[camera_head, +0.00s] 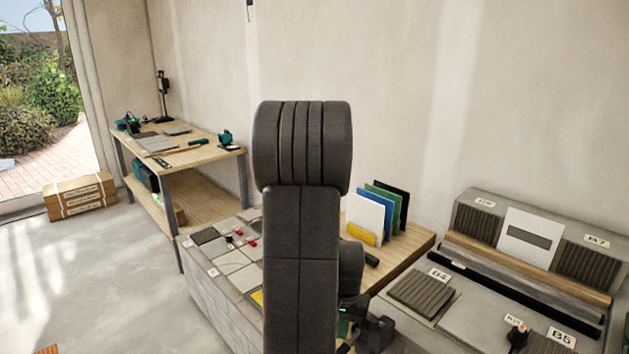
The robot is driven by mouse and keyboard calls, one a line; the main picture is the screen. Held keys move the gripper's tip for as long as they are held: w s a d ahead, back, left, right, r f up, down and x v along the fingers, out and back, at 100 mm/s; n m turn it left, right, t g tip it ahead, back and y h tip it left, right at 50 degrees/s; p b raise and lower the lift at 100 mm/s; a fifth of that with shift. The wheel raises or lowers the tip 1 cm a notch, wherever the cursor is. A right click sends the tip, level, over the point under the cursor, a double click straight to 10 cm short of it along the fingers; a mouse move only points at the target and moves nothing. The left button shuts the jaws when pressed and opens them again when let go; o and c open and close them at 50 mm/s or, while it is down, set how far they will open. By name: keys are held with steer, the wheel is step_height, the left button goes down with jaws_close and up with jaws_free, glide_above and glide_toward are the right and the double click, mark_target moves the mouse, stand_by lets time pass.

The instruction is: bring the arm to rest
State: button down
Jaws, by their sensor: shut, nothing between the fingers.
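My dark arm stands upright in the middle of the head view and covers much of the work area behind it. What looks like my gripper (372,332) shows low beside the arm's right edge, partly hidden by the arm. It is shut and holds nothing. It is above the area between the tiled block and the right-hand bench.
A tiled block (225,285) with red clips stands left of my arm. Coloured boards (385,215) stand in a rack to the right. A bench with labelled pads (422,293) fills the right.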

step_height(320, 180, down, 5)
steer(key=b, duration=0.3)
steer(key=shift+f, duration=0.2)
steer(key=shift+r, duration=0.35)
step_height(320, 180, up, 13)
steer(key=p, duration=1)
steer(key=shift+w+d, duration=0.2)
steer(key=shift+d, duration=0.1)
stand_by(0.6)
steer(key=shift+f, duration=0.1)
